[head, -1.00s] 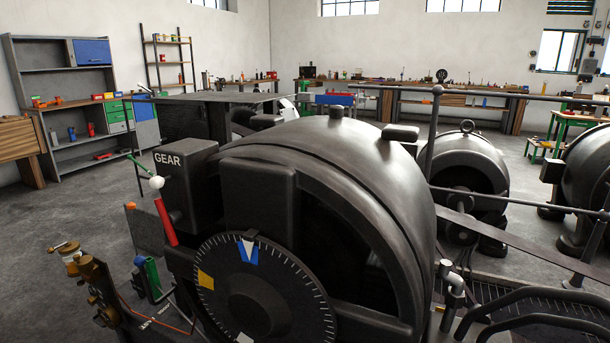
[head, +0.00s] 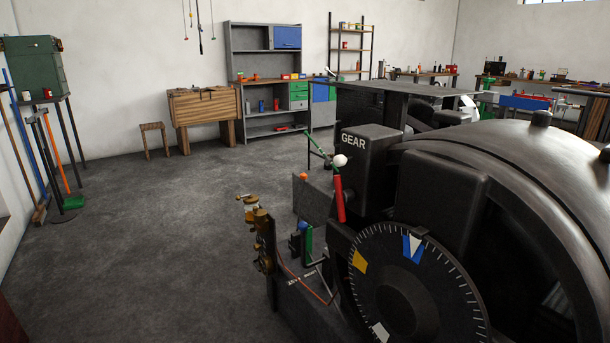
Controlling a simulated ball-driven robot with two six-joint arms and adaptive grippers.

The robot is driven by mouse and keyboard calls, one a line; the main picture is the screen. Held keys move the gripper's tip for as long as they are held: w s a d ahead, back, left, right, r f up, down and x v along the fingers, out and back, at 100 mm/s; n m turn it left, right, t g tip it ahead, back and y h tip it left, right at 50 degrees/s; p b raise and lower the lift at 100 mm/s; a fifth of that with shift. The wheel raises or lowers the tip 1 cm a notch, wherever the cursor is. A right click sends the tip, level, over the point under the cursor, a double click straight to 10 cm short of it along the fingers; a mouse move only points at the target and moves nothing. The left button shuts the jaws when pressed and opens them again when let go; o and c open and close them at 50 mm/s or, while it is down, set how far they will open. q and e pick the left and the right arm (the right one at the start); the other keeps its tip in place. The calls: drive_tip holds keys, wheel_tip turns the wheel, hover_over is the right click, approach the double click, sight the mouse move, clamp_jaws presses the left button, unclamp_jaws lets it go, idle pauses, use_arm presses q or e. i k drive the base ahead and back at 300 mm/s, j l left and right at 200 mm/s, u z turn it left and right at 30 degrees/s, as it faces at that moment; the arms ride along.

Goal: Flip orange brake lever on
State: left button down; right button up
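A small orange knob (head: 303,176) shows at the top edge of a dark panel left of the big dark dynamo (head: 520,170); whether it is the brake lever's tip I cannot tell, and any shaft below it is hidden. A red lever (head: 340,198) with a white ball (head: 340,160) stands nearly upright on the front of the box marked GEAR (head: 368,160). A green lever (head: 317,146) leans out behind that box. Neither of my grippers is in view.
A black dial (head: 410,290) with yellow, blue and white marks fronts the dynamo. Brass fittings (head: 256,230) and a green part (head: 306,240) stand left of it. Open concrete floor (head: 150,240) lies to the left. A wooden bench (head: 205,105) and grey shelving (head: 265,85) stand behind.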

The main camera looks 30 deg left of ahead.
sight(303, 177)
drive_tip(key=i+j+z, duration=0.1)
drive_tip(key=j, duration=0.3)
drive_tip(key=i+j+z, duration=0.1)
drive_tip(key=i+j, duration=0.15)
drive_tip(key=j, duration=0.2)
drive_tip(key=i+j+z, duration=0.1)
drive_tip(key=j, duration=0.3)
drive_tip(key=i+j+z, duration=0.1)
drive_tip(key=j, duration=0.35)
drive_tip(key=i+j+z, duration=0.1)
drive_tip(key=j, duration=0.35)
drive_tip(key=i+j+z, duration=0.1)
drive_tip(key=j, duration=0.4)
drive_tip(key=i, duration=0.1)
